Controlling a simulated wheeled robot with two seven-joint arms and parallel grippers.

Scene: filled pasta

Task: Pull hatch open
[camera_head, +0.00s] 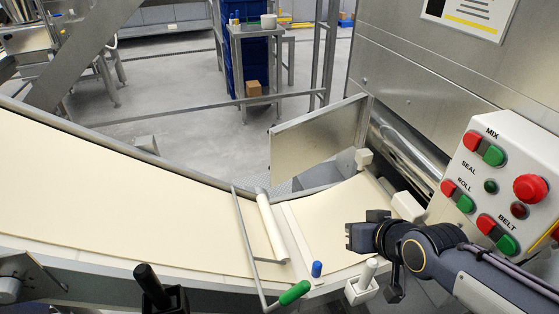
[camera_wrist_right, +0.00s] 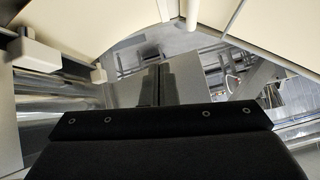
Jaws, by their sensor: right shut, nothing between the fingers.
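In the head view a flat bare metal panel (camera_head: 318,138), which looks like the hatch, stands upright at the far end of the short cream belt. Its right edge meets the machine by a shiny roller; I cannot tell whether it is latched or ajar. A small white block (camera_head: 363,158) sits by its lower right corner. My right gripper (camera_head: 352,237) is over the near part of the short belt, apart from the panel, its jaws shut and empty. Its closed dark fingers (camera_wrist_right: 158,85) show in the right wrist view.
Near the gripper stand a white lever (camera_head: 367,274), a blue knob (camera_head: 317,269) and a green-handled bar (camera_head: 294,292). A white roller (camera_head: 272,228) crosses between the belts.

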